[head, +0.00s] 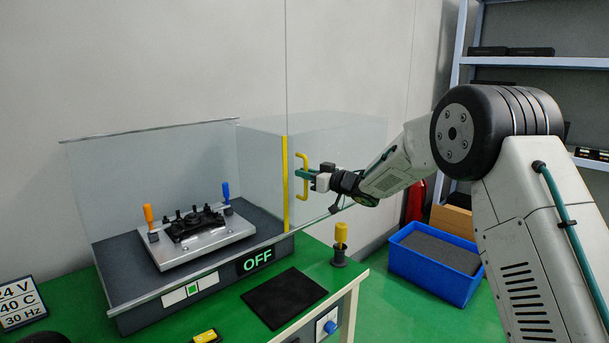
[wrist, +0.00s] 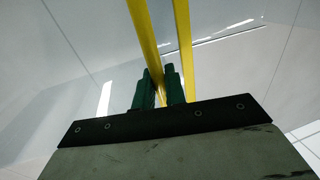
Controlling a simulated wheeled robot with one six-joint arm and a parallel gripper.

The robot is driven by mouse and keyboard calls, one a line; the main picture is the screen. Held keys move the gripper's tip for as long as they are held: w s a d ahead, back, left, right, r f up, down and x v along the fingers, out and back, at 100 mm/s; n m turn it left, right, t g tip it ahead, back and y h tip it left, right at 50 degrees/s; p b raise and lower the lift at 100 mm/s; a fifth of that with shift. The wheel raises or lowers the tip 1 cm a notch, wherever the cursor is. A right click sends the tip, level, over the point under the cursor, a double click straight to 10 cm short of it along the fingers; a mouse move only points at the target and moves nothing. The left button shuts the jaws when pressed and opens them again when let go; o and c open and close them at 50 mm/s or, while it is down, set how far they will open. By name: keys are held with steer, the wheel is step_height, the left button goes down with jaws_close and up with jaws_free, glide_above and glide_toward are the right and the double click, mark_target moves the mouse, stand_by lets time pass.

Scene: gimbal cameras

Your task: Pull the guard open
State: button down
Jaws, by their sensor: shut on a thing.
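The guard (head: 340,140) is a clear see-through box part at the right of the machine, with a yellow edge strip (head: 285,185) and a yellow handle (head: 305,190). My gripper (head: 303,174) is at the handle, with its green fingers on either side of the bar. In the wrist view my gripper (wrist: 160,86) is shut on the handle (wrist: 146,35), and the yellow edge strip (wrist: 184,40) runs beside it. The clear walls make the guard's exact extent hard to tell.
A metal fixture plate (head: 200,240) with a black part and orange and blue clamp handles stands on the machine bed. A yellow-topped post (head: 340,240) and black mat (head: 284,297) are on the green bench. A blue bin (head: 432,280) stands right.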

steer(key=c, duration=1.6)
jaws_free()
steer(key=shift+r, duration=0.1)
steer(key=shift+o, duration=0.2)
steer(key=v, duration=0.7)
steer(key=shift+s+d, duration=0.3)
